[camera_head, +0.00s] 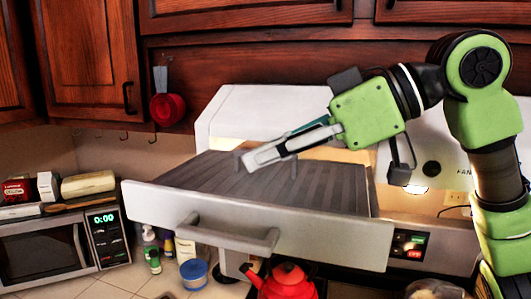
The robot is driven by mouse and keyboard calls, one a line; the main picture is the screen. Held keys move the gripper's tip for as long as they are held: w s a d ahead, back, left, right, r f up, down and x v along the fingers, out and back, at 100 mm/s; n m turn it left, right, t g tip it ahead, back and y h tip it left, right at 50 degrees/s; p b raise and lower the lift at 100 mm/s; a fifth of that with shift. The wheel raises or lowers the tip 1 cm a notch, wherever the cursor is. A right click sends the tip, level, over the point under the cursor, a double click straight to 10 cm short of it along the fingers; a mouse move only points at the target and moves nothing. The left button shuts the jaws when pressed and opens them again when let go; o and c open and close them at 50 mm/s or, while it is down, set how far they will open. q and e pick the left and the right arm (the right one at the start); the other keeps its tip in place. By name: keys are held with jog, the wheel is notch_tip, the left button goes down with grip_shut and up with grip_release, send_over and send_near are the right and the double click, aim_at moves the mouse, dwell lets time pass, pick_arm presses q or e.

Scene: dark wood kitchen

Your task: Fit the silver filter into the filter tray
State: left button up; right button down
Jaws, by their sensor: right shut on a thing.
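The silver filter (310,187) is a grey slatted panel. It lies within the outline of the pulled-out filter tray (330,238), behind the tray's pale front with its bar handle. I cannot tell whether the filter rests fully on the tray or sits slightly above it. My right gripper (256,158) reaches in from the right, over the filter's back part. It is shut on the filter, near a small dark loop at its back edge; the fingers partly hide the contact. My left gripper is out of view.
The white range hood (265,108) stands behind the tray, below dark wood cabinets (240,12). A red kettle (286,284) is below the tray front. A microwave (40,250) with boxes on top is at left. A red pan (167,108) hangs on the wall.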

jog(key=shift+f+b, duration=0.75)
jog(key=shift+f, duration=0.4)
jog(key=c, duration=2.1)
grip_release()
jog(key=shift+c, duration=0.2)
notch_tip(320, 180, up, 6)
send_over(345, 183)
jog(key=shift+f, duration=0.1)
